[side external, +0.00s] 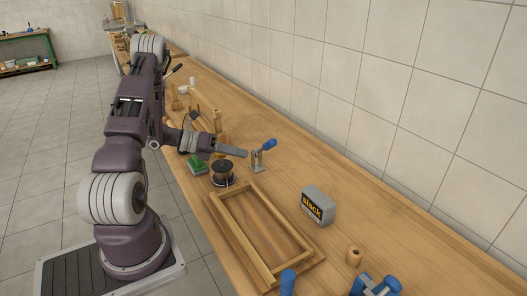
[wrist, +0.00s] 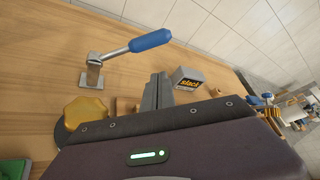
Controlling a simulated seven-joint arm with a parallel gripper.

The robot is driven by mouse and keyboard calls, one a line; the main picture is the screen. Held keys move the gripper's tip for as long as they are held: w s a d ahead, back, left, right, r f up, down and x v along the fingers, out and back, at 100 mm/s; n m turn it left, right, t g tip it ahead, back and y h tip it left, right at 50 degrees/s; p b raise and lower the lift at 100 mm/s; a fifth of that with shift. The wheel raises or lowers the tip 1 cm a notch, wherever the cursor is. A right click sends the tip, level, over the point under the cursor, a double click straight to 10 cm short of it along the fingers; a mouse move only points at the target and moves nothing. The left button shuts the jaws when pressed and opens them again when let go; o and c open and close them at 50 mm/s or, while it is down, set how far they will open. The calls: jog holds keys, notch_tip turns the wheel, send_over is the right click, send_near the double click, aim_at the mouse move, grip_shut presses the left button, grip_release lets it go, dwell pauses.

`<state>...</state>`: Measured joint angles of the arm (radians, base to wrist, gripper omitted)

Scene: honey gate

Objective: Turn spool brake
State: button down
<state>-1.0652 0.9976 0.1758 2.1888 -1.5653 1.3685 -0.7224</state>
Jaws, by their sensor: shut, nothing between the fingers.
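I cannot tell which part is the brake. My gripper (side external: 244,153) is shut and empty, above the bench between spool and lever. Its fingers (wrist: 158,92) touch nothing I can make out.
A grey box labelled "slack" (side external: 318,206) stands right of the wooden frame (side external: 222,215). A green block (side external: 196,164) lies left of the spool. Blue clamps (side external: 375,286) and a small wooden cylinder (side external: 354,256) are at the near end. A tiled wall runs behind the bench.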

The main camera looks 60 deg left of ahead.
aim_at(267, 148)
jog(key=w+d+f+n, duration=0.1)
jog(key=w, duration=0.7)
jog(key=shift+d+f+y, duration=0.25)
jog(key=shift+f+y, duration=0.05)
jog(key=shift+r, duration=0.1)
jog(key=shift+a+r, duration=0.55)
jog(key=shift+r, duration=0.05)
